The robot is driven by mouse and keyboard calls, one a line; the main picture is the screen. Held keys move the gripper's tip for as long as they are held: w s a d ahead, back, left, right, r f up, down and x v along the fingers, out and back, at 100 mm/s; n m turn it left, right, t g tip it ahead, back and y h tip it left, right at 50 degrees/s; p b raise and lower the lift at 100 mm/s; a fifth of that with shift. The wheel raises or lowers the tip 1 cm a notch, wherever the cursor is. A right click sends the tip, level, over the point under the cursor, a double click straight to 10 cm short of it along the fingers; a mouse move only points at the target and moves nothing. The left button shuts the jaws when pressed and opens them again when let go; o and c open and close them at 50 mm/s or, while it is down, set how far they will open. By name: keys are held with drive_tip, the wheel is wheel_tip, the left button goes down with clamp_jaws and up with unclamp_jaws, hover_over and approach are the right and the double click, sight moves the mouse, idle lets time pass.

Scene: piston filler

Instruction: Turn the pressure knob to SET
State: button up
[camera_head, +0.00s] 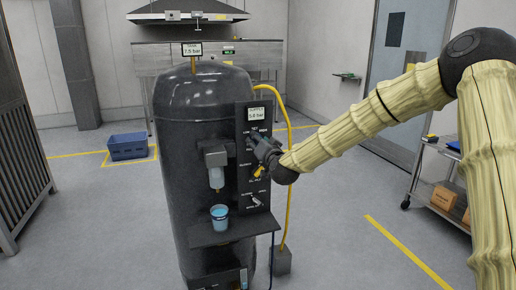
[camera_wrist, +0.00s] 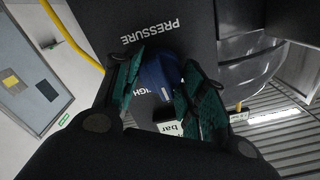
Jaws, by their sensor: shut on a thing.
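The pressure knob (camera_wrist: 157,76) is blue and sits between my fingers in the wrist view, under the upside-down word PRESSURE. A partly covered label ending in "GH" shows beside it. My gripper (camera_wrist: 164,62) is shut on the knob with its green-padded fingers on either side. In the head view my gripper (camera_head: 258,146) is at the upper part of the dark control panel (camera_head: 261,182) and hides the knob. Small labels LOW, SET and HIGH show just above it.
The dark tank (camera_head: 190,130) stands left of the panel, with a shelf (camera_head: 233,232) holding a blue cup (camera_head: 219,217) under a nozzle. A yellow hose (camera_head: 288,130) runs behind the panel. More switches sit below my gripper. A cart (camera_head: 436,180) stands right.

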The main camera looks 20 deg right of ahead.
drive_tip(key=shift+d+m, duration=0.1)
drive_tip(key=shift+m, duration=0.4)
drive_tip(key=o, duration=1)
drive_tip(key=s, duration=1.2)
drive_tip(key=shift+d, duration=0.2)
